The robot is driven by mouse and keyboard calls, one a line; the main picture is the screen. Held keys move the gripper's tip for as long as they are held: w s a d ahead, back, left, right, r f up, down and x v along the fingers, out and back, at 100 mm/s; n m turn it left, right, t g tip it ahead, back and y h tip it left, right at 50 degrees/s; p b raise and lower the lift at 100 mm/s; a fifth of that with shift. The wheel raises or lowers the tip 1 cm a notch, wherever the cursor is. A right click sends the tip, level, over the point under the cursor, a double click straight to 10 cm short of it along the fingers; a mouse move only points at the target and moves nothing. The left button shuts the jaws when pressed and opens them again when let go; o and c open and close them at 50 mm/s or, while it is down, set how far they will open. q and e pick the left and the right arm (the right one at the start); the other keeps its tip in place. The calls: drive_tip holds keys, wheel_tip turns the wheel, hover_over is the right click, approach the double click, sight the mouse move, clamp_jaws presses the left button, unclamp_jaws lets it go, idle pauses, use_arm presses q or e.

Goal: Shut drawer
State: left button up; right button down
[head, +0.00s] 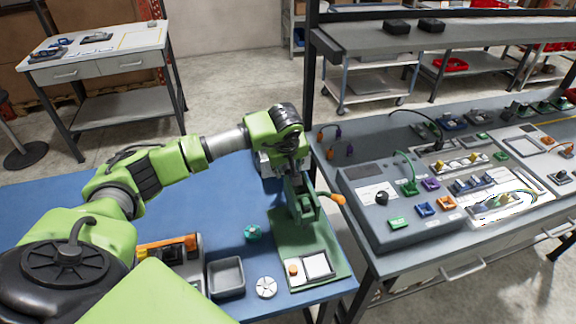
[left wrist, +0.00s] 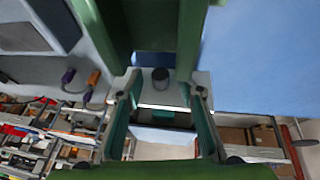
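My left gripper (head: 298,178) reaches down at the right end of the blue table, at a green stand with an upright part (head: 306,205) and an orange knob (head: 338,199). In the left wrist view its two fingers (left wrist: 163,118) stand apart, with a pale grey block bearing a dark round knob (left wrist: 160,80) beyond them. Contact cannot be told. A pale grey piece (head: 266,164) shows partly behind the gripper. No drawer is clearly seen standing open; the grey desk at back left has two drawers (head: 128,64) that look closed. My right gripper is not in view.
On the blue table (head: 215,200) are a grey tray (head: 226,278), a green part (head: 252,232), a white disc (head: 266,287) and an orange-black item (head: 168,250). A grey control box (head: 388,208) stands on the right bench. The table's middle is clear.

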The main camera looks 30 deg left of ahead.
use_arm(q)
drive_tip(key=shift+f, duration=0.1)
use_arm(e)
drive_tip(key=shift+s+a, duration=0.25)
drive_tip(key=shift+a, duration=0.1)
